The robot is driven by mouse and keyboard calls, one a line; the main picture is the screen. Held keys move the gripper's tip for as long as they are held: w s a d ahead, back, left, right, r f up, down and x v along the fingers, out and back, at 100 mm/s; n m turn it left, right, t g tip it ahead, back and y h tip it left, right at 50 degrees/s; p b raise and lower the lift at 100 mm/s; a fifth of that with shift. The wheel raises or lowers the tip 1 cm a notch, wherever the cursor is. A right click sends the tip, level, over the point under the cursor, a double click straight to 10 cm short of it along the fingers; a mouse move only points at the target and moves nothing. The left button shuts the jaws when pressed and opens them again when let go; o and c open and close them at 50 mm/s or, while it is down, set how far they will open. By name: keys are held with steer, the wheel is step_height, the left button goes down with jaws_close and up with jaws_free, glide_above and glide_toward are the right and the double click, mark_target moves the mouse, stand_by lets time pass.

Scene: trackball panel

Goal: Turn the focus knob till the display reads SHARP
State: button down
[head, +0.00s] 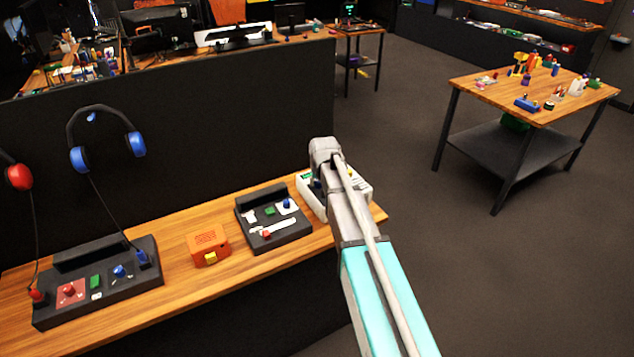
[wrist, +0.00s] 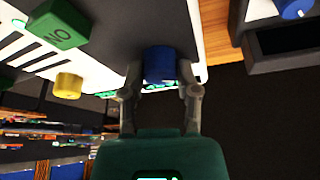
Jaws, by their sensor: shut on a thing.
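A white panel (head: 355,188) stands at the right end of the wooden bench, partly hidden behind my arm. In the wrist view, the white panel (wrist: 110,42) carries a blue knob (wrist: 160,62), a yellow knob (wrist: 68,86) and a green block (wrist: 58,24) with dark lettering. My gripper (wrist: 160,80) is shut on the blue knob, one finger on each side of it. I cannot see a label that says which knob is for focus. Small green lit patches show on the panel, but I cannot read any display text.
To the left on the bench stand a dark control box (head: 273,220), an orange box (head: 207,245) and a larger dark panel (head: 100,283). Blue headphones (head: 80,158) hang on the dark partition (head: 220,130). Open floor lies right of the bench, before a cluttered table (head: 490,97).

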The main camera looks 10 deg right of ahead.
steer(key=shift+s, duration=0.2)
steer(key=shift+c, duration=1.8)
jaws_free()
steer(key=shift+w, duration=0.1)
steer(key=shift+r, duration=0.1)
